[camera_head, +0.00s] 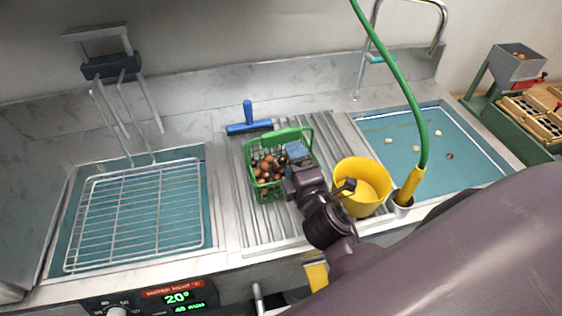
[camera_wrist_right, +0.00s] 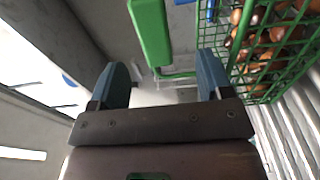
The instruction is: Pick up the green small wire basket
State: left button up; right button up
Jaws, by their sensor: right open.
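The green small wire basket (camera_head: 250,172) stands on the ribbed metal drainboard, filled with brown chestnuts. My right gripper (camera_head: 297,152) is at the basket's right side, close to the handle, and hides part of the basket. In the right wrist view its two blue fingers (camera_wrist_right: 163,78) are spread apart with nothing held between them. The handle's thick green grip (camera_wrist_right: 151,32) shows just ahead of the gap, and the basket mesh (camera_wrist_right: 262,72) is at the right. Whether a finger touches it cannot be told. My left gripper is not in view.
A yellow bucket (camera_head: 346,168) stands close right of my gripper. A green hose (camera_head: 410,95) hangs beside it. A blue squeegee (camera_head: 248,127) lies behind the basket. A wire rack (camera_head: 140,205) covers the left basin; the right basin (camera_head: 470,160) holds water and several floating bits.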

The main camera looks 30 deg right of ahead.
aim_at(282, 139)
jog(key=shift+w+d, duration=0.15)
jog(key=shift+w, duration=1.05)
jog(key=shift+w+r, duration=0.15)
jog(key=shift+w, duration=0.25)
jog(key=w, duration=0.1)
jog(key=w+p, duration=0.1)
jog(key=w, duration=0.2)
jog(key=shift+d+r, duration=0.2)
jog(key=shift+r, duration=0.05)
jog(key=shift+w, duration=0.3)
jog(key=shift+d, duration=0.1)
jog(key=shift+c, duration=0.7)
grip_shut()
